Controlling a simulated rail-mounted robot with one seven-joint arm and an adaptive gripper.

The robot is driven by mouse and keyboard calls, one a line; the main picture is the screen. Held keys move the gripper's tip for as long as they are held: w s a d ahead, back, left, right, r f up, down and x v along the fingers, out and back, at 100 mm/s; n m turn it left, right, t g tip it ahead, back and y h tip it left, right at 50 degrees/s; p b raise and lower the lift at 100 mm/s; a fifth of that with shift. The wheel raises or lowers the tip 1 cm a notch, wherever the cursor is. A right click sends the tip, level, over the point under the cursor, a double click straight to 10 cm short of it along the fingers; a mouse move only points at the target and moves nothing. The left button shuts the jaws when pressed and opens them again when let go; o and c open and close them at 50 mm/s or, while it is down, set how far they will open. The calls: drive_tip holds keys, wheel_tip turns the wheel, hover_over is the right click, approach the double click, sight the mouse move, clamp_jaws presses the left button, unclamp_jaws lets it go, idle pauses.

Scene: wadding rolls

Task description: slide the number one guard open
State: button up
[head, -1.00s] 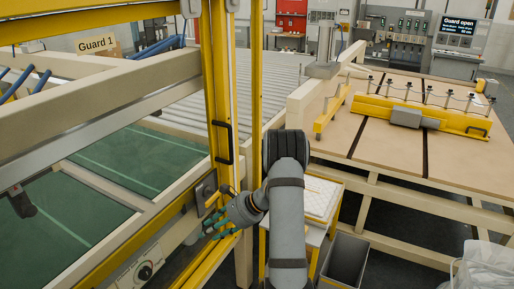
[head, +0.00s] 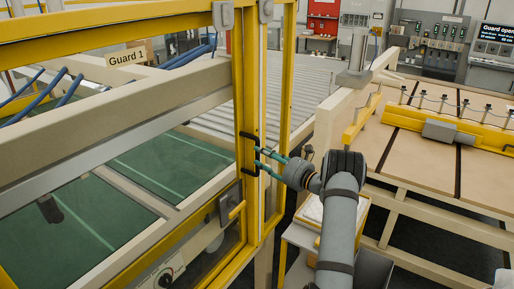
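The number one guard (head: 246,95) is a yellow-framed panel on the left, below a sign reading "Guard 1" (head: 127,60). A black upright handle (head: 248,153) is on its right-hand post. My gripper (head: 259,158) reaches in from the right at the handle. Its two green fingers are spread, one above the other, with dark tips at or very near the handle. I cannot tell whether they touch it. A latch plate (head: 229,204) sits lower on the frame. The wall screen (head: 494,37) reads "Guard open".
A second yellow post (head: 286,110) stands just right of the handle, close to my gripper. A roller conveyor (head: 205,100) runs behind. A wooden table (head: 430,155) with a yellow bar (head: 470,132) is at the right. A small stand (head: 300,235) is below my arm.

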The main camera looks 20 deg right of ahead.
drive_tip(key=p+x, duration=0.1)
drive_tip(key=x, duration=0.3)
drive_tip(key=shift+s, duration=0.1)
drive_tip(key=shift+c, duration=0.4)
clamp_jaws()
idle(0.4)
